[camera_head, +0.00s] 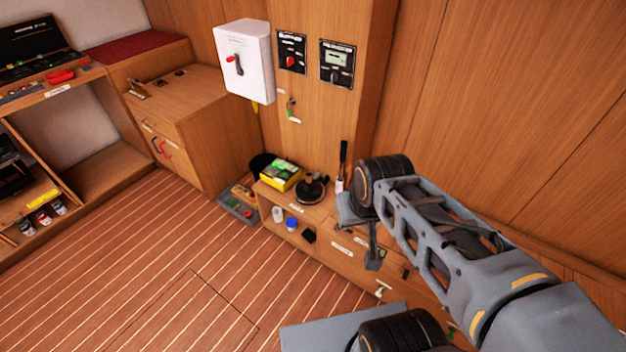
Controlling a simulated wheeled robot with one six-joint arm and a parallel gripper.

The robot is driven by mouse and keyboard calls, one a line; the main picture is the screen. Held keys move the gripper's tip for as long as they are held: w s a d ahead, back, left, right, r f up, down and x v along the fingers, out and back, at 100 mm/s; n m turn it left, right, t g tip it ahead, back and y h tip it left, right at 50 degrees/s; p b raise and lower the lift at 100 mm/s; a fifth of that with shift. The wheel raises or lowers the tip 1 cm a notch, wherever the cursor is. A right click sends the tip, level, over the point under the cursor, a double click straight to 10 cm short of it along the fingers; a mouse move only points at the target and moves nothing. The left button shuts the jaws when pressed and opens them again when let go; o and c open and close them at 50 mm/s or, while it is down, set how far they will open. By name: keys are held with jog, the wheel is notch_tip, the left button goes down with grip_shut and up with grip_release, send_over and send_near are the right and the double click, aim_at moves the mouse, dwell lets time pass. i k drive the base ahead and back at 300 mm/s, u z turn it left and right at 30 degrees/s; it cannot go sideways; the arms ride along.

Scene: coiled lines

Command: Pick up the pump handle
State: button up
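A slim upright stick with a black grip and a pale lower part (342,158) stands on the low cabinet by the wall. It may be the pump handle, but I cannot tell for sure. A round black fitting with a raised centre (311,190) sits to its left on the same top. My gripper (372,256) points down in front of the low cabinet, just right of and nearer than the stick. My wrist hides part of the cabinet top. I see nothing held, but the gap between the fingers is not clear.
A yellow-green box (281,174) lies left of the black fitting. The low cabinet (325,250) has an open shelf with small containers, including a blue-and-white one (292,224). A grey tray of items (238,204) is on the floor. The striped wooden floor (150,260) is clear.

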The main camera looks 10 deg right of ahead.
aim_at(343, 150)
jog(key=u, duration=0.4)
jog(key=k, duration=0.5)
jog(key=u, duration=1)
jog(key=i, duration=1.2)
jog(key=z, duration=0.75)
jog(key=i, duration=0.9)
jog(key=z, duration=1.15)
jog(key=i, duration=0.3)
jog(key=z, duration=0.15)
